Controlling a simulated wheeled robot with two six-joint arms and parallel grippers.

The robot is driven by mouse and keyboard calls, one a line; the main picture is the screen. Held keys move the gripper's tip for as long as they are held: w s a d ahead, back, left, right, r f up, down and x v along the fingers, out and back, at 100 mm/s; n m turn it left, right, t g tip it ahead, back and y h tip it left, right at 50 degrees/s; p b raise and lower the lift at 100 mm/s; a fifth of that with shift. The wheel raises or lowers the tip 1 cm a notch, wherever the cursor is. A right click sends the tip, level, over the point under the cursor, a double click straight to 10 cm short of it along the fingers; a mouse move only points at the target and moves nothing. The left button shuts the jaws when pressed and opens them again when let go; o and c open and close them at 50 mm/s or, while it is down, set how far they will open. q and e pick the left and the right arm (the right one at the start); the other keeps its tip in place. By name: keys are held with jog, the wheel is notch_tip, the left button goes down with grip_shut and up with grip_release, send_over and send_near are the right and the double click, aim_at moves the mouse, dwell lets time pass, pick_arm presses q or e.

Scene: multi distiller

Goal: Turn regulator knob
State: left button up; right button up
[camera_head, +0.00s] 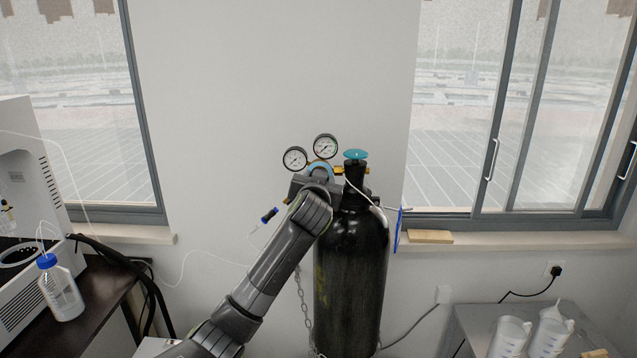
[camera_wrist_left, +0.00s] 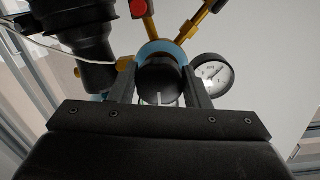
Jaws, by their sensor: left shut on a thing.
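The regulator knob (camera_wrist_left: 161,84) is black with a white mark and sits in front of a light blue ring in the left wrist view. My left gripper (camera_wrist_left: 163,90) is shut on the knob, with one finger on each side of it. In the head view my left gripper (camera_head: 318,180) reaches the regulator (camera_head: 322,165) and hides the knob. Two round gauges show at the regulator, a left gauge (camera_head: 295,159) and an upper gauge (camera_head: 326,146). One gauge (camera_wrist_left: 214,74) shows right of the knob in the wrist view. My right gripper is in neither view.
The black gas cylinder (camera_head: 351,275) stands upright against the wall, with a teal valve handwheel (camera_head: 356,155) on top. A chain (camera_head: 304,305) hangs at its left side. A bottle with a blue cap (camera_head: 62,290) stands at left, and clear beakers (camera_head: 510,338) stand at lower right.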

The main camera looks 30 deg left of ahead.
pick_arm(q)
jog(key=shift+f, duration=0.2)
jog(key=o, duration=1)
jog(key=shift+r, duration=0.1)
jog(key=shift+c, duration=0.2)
jog(key=shift+d, duration=0.1)
jog(key=b+v, duration=0.5)
jog(key=v, duration=1.2)
jog(key=shift+s, duration=0.2)
